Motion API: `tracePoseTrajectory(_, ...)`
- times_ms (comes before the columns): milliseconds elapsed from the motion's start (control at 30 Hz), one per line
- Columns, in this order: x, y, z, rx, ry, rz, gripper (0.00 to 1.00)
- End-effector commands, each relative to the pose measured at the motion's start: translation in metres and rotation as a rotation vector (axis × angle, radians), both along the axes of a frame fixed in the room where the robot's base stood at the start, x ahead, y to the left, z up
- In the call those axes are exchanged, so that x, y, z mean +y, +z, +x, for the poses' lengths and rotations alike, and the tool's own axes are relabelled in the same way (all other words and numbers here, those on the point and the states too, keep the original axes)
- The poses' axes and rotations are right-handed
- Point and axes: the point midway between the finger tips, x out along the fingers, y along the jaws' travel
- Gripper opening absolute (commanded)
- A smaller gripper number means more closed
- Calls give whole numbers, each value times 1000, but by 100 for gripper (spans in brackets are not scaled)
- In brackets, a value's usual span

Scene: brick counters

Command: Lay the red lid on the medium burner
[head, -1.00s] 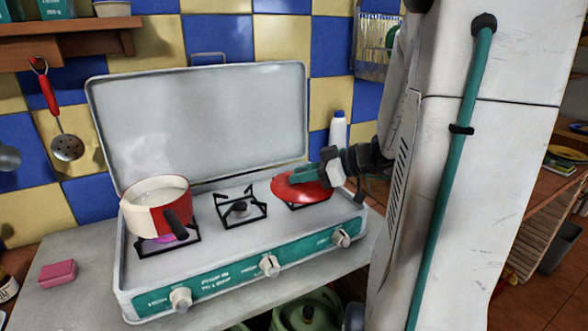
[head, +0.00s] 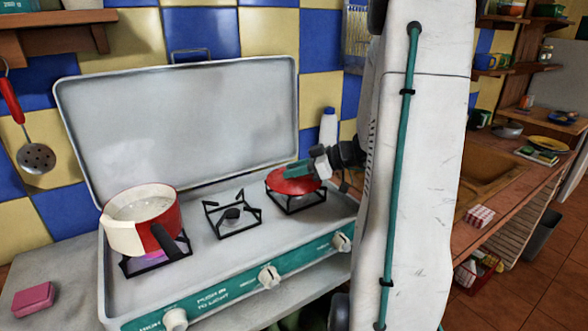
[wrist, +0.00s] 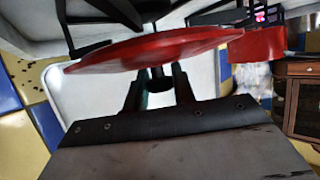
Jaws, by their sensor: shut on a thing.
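The red lid (head: 293,181) is at the right burner (head: 297,205) of the camping stove, nearly level over its black grate. I cannot tell whether it touches the grate. My gripper (head: 300,171) is shut on the lid from above, reaching in from the right. In the wrist view the lid (wrist: 160,50) shows edge-on, with my gripper (wrist: 157,80) closed on its knob. The middle burner (head: 231,215) is bare. A red and white pot (head: 145,222) stands on the lit left burner (head: 155,255). Which burner is the medium one is not marked.
The stove's raised cover (head: 180,120) stands behind the burners. A white bottle (head: 328,128) stands behind the stove's right end. Knobs (head: 269,277) line the front. A pink sponge (head: 33,299) lies at the left. The pot handle (head: 167,240) points forward.

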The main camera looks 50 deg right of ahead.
Motion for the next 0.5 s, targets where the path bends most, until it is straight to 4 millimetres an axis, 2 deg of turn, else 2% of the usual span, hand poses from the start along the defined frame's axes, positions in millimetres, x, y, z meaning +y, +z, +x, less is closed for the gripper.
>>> tracePoseTrajectory(467, -2, -7, 0, -1, -3, 0, 0)
tracePoseTrajectory(500, -2, -7, -1, -1, -4, -1, 34)
